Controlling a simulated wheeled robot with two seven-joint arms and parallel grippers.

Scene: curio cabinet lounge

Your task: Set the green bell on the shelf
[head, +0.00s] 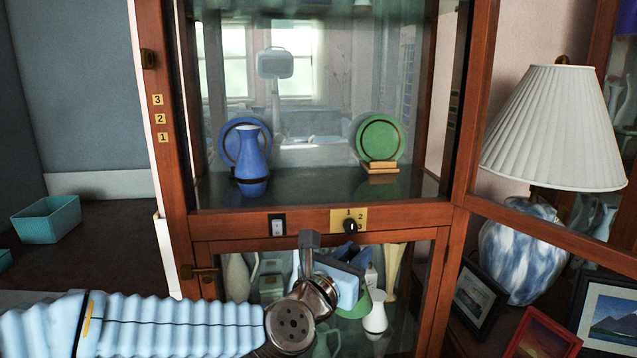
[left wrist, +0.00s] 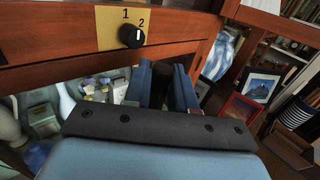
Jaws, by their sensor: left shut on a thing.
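My left gripper (head: 350,284) is in front of the cabinet's lower part, just below the knob plate. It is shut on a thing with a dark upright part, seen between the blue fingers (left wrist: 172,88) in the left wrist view. A green rounded shape (head: 355,308), which looks like the green bell, shows just below the fingers in the head view, mostly hidden by them. The cabinet shelf (head: 310,192) is above and behind the gripper. A blue vase, a blue plate and a green plate stand on it. My right gripper is not in view.
The blue vase (head: 252,160) stands at the shelf's left, the green plate (head: 380,138) on its stand at the right; the shelf between them is clear. A knob (head: 351,226) sits on the front rail. The glass door (head: 545,225) stands open to the right, near a lamp (head: 555,125).

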